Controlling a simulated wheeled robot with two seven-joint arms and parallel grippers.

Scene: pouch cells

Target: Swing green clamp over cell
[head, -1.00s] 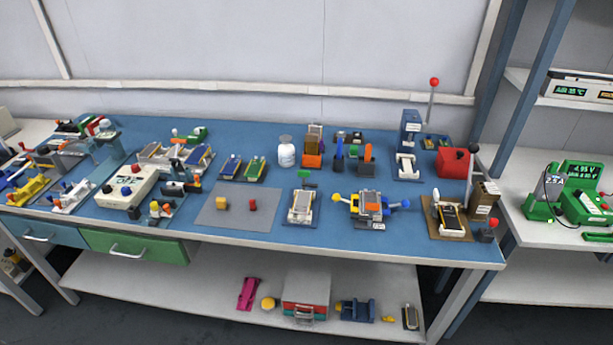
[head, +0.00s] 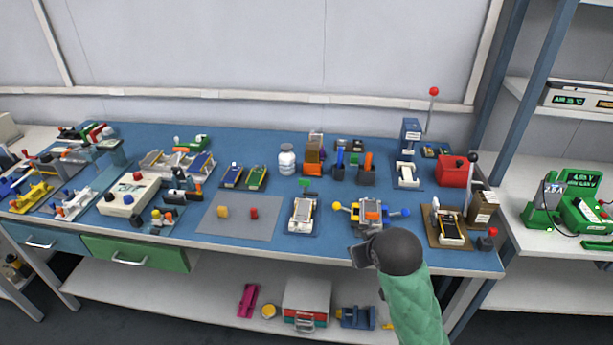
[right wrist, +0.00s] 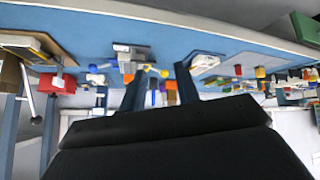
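The green clamp (head: 304,183) stands at the back end of a pale cell fixture (head: 293,226) on the blue bench, in the middle of the head view. A light grey cell (head: 303,211) appears to lie in this fixture; the clamp's handle is behind the cell, not over it. The fixture also shows, upside down, in the right wrist view (right wrist: 203,63). My right gripper (head: 356,255) is in front of the bench edge, right of and nearer than the fixture. Its two fingers are apart and empty in the right wrist view (right wrist: 160,82). My left gripper is out of view.
Right of the fixture stands a holder with yellow and blue knobs (head: 371,213), close beyond my right gripper. A brown board (head: 432,232) with another cell lies further right. A grey mat (head: 232,219) with yellow and red blocks lies left. A shelf (head: 210,287) runs below.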

